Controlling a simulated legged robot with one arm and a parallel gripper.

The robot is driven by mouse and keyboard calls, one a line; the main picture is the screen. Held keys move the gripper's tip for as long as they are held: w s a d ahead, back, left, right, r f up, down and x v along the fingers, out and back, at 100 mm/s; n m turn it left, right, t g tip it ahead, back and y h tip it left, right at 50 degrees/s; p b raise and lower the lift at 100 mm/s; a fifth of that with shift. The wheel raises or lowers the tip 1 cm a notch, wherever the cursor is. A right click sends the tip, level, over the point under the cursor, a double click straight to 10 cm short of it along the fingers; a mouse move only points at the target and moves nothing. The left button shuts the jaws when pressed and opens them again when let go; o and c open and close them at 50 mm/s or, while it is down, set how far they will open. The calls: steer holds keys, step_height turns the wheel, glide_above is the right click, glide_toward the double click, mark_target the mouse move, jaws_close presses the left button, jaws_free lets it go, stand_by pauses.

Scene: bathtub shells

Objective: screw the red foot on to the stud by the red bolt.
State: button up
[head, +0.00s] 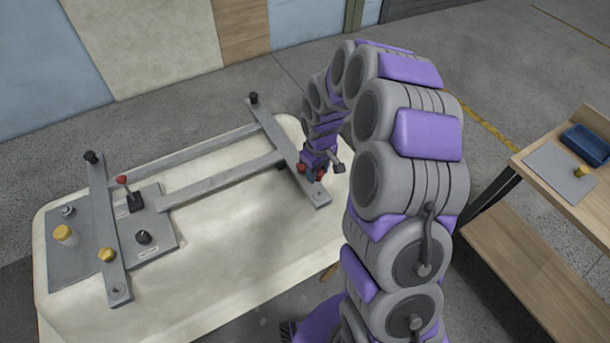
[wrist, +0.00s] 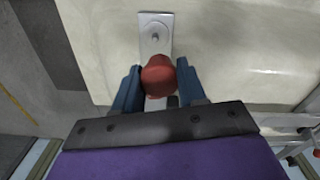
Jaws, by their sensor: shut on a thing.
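My gripper (head: 312,175) is over the right-hand crossbar (head: 286,150) of the grey frame on the upturned tub. In the wrist view its two blue fingers (wrist: 158,82) are shut on the rounded red foot (wrist: 158,72). A small stud or hole (wrist: 155,37) shows at the crossbar's end, just beyond the foot and apart from it in the picture. The foot's underside is hidden.
The cream tub (head: 230,270) bears the frame, with a second crossbar (head: 106,220) at left. A grey plate (head: 75,255) there carries yellow feet, a black knob and a red-tipped lever (head: 122,180). A wooden bench (head: 560,180) with a blue tray (head: 586,145) stands at right.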

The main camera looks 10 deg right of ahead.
steer(key=shift+s+f, duration=0.15)
steer(key=shift+f, duration=0.15)
steer(key=shift+a+f, duration=0.45)
steer(key=shift+f, duration=0.35)
steer(key=d+f, duration=0.1)
steer(key=d, duration=0.1)
steer(key=d+f, duration=0.1)
steer(key=shift+d+f, duration=0.35)
steer(key=shift+f, duration=0.35)
steer(key=a, duration=0.3)
steer(key=shift+a+f, duration=0.15)
steer(key=shift+f, duration=0.2)
steer(key=shift+d, duration=1.45)
steer(key=shift+a, duration=1.75)
steer(key=shift+d, duration=1.1)
steer(key=shift+a, duration=0.9)
steer(key=shift+d, duration=0.75)
steer(key=shift+a+p, duration=0.4)
steer(key=shift+a, duration=0.1)
